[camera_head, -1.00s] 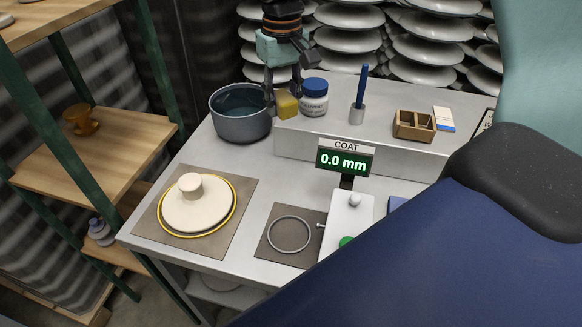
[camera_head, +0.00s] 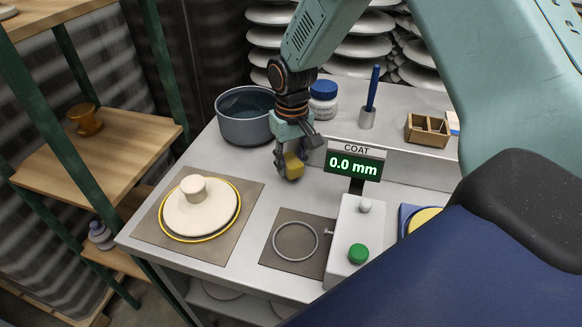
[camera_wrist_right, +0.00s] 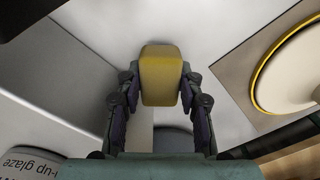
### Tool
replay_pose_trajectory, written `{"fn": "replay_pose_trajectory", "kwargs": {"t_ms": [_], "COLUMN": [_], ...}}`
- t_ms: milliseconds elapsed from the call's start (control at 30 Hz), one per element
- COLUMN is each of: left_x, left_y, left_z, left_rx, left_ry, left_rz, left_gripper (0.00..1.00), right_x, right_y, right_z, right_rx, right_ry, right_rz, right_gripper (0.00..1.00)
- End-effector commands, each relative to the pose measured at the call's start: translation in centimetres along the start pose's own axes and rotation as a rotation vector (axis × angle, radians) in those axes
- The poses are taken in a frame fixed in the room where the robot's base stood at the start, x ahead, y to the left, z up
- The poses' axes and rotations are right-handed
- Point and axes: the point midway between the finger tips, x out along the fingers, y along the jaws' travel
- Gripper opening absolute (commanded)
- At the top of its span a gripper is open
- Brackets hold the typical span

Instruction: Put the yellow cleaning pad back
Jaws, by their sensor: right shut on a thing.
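The yellow cleaning pad (camera_head: 294,166) is a small block between the fingers of my right gripper (camera_head: 287,168). In the head view the gripper points down over the grey bench, just in front of the raised ledge and to the right of the grey pot. In the right wrist view the pad (camera_wrist_right: 161,75) fills the space between the two fingers (camera_wrist_right: 160,98), which press on its sides. I cannot tell whether the pad touches the bench. My left gripper is not in view.
The grey pot (camera_head: 247,132) holds dark liquid. A white disc with a knob (camera_head: 195,210) sits on a brown mat. A ring (camera_head: 295,241), a coat display (camera_head: 354,165) and a box with a green button (camera_head: 345,235) stand right. The ledge (camera_head: 410,160) holds a jar, pen holder and wooden box.

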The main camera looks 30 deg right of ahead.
Motion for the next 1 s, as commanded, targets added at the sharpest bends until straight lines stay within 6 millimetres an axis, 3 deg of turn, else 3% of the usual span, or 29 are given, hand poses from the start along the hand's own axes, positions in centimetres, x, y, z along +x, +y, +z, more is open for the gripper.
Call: {"fn": "replay_pose_trajectory", "kwargs": {"t_ms": [100, 433, 467, 700, 1000], "left_x": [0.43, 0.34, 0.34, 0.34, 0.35], "left_y": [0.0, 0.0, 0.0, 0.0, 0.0], "left_z": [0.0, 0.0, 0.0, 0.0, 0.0], "left_rx": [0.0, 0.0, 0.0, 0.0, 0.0], "left_ry": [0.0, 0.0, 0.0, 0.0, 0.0], "left_rz": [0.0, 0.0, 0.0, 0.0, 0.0], "left_gripper": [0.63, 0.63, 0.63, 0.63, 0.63], "right_x": [1.63, 1.81, 1.84, 1.79, 1.74], "right_y": [0.0, -0.01, -0.01, -0.02, -0.02], "right_z": [0.04, 0.02, 0.02, 0.01, 0.0], "right_rx": [-0.001, -0.001, -0.001, -0.001, -0.001], "right_ry": [-0.001, 0.0, 0.0, 0.0, 0.0], "right_rz": [0.001, 0.0, 0.0, 0.0, 0.0], "right_gripper": [0.11, 0.11, 0.38, 0.58, 0.59]}}
